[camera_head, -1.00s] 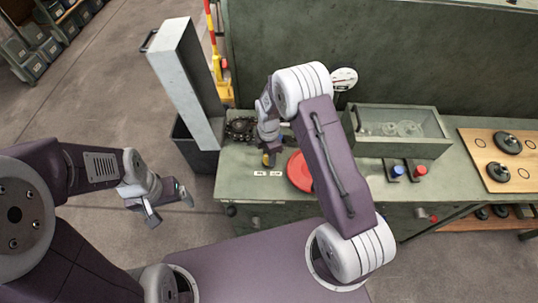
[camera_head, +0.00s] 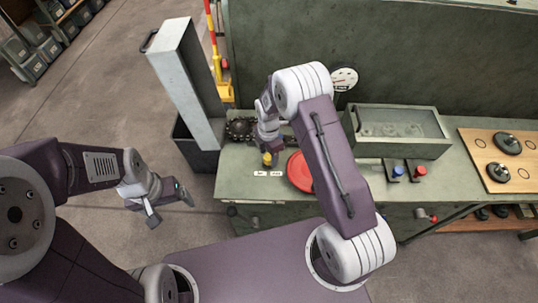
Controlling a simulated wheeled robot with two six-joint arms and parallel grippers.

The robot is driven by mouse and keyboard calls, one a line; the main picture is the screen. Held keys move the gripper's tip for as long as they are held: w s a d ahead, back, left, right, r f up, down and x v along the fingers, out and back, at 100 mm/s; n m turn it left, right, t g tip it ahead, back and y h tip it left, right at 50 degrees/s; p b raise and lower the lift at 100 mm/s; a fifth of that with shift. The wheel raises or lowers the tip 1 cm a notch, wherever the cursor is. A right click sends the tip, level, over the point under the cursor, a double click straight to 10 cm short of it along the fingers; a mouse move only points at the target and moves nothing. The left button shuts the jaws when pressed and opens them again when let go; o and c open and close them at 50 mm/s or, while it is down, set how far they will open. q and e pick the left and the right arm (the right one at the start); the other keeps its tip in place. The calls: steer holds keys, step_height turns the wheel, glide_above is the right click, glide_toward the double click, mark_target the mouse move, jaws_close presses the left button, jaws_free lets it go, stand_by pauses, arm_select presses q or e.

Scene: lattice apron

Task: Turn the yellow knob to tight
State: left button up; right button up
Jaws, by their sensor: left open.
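The yellow knob (camera_head: 267,158) is on the green bench just behind two small white labels (camera_head: 267,173), whose text is too small to read. Only a small patch of the knob shows. My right gripper (camera_head: 269,148) points down right at the knob, and the wrist hides most of the fingers. I cannot tell whether its fingers touch or grip the knob. My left gripper (camera_head: 168,207) is open and empty, off to the left above the floor, apart from the bench.
A red disc (camera_head: 300,171) lies right of the knob, partly behind my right arm. A round gauge (camera_head: 344,77), a clear-topped box (camera_head: 396,130), and blue (camera_head: 398,171) and red (camera_head: 420,170) knobs are further right. A tall grey panel (camera_head: 186,82) stands left.

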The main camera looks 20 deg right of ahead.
mark_target(269, 156)
steer(key=shift+s, duration=0.1)
step_height(269, 156, up, 9)
steer(key=shift+b, duration=0.45)
stand_by(0.4)
